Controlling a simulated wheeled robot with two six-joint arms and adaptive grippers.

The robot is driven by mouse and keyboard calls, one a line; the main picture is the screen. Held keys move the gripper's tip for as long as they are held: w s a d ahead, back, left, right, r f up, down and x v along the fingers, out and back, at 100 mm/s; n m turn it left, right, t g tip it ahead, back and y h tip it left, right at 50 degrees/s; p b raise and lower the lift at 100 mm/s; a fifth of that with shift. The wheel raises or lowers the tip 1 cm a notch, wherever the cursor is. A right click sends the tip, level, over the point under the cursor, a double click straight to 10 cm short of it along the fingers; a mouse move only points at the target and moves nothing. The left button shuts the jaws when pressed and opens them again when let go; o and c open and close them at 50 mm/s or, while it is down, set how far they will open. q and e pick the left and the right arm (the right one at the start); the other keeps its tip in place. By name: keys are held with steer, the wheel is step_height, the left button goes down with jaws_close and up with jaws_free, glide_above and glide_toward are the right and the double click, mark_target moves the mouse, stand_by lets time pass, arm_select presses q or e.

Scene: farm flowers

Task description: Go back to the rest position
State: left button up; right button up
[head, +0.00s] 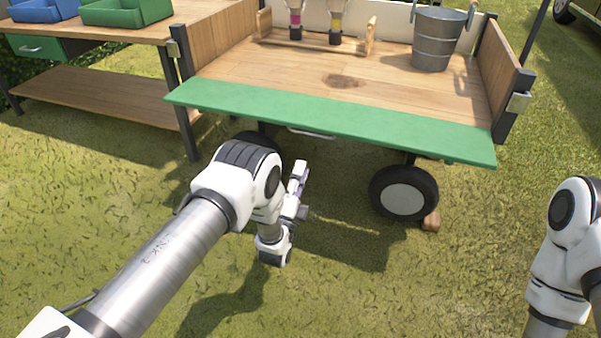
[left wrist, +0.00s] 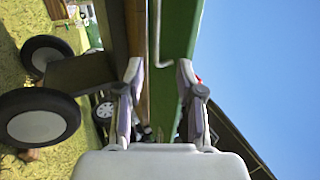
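My left gripper (head: 299,178) hangs low in front of the cart, below its green front board, over the grass. In the left wrist view its two fingers (left wrist: 159,68) are spread apart with nothing held between them; the cart's underside and green board (left wrist: 180,30) show behind. My left arm reaches in from the lower left of the head view. Part of my right arm stands at the right edge of the head view; its gripper is out of the picture.
The wooden cart with a green board (head: 330,122) stands ahead on black wheels (head: 404,193). On it are a metal bucket (head: 437,40) and a wooden rack (head: 315,44) with two bottle-like items. A wooden table (head: 100,84) with blue and green trays stands left. Grass nearer me is clear.

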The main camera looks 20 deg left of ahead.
stand_by(0.3)
arm_select(q)
step_height(320, 180, up, 4)
steer(key=a+g+p, duration=0.1)
steer(key=a+p, duration=0.1)
steer(key=p, duration=0.1)
steer(key=s+a+f+n+g+y+p, duration=0.1)
steer(key=s+a+f+n+g+p, duration=0.2)
steer(key=s+f+n+g, duration=0.9)
steer(key=s+g, duration=0.2)
steer(key=s, duration=0.6)
steer(key=s+f+n+g, duration=0.3)
steer(key=s+g, duration=0.1)
steer(key=s, duration=0.7)
steer(key=s+f+n+g, duration=0.25)
steer(key=s+g, duration=0.25)
steer(key=s, duration=0.6)
step_height(320, 180, up, 38)
steer(key=n+p, duration=0.1)
steer(key=p, duration=3.7)
steer(key=shift+d, duration=0.15)
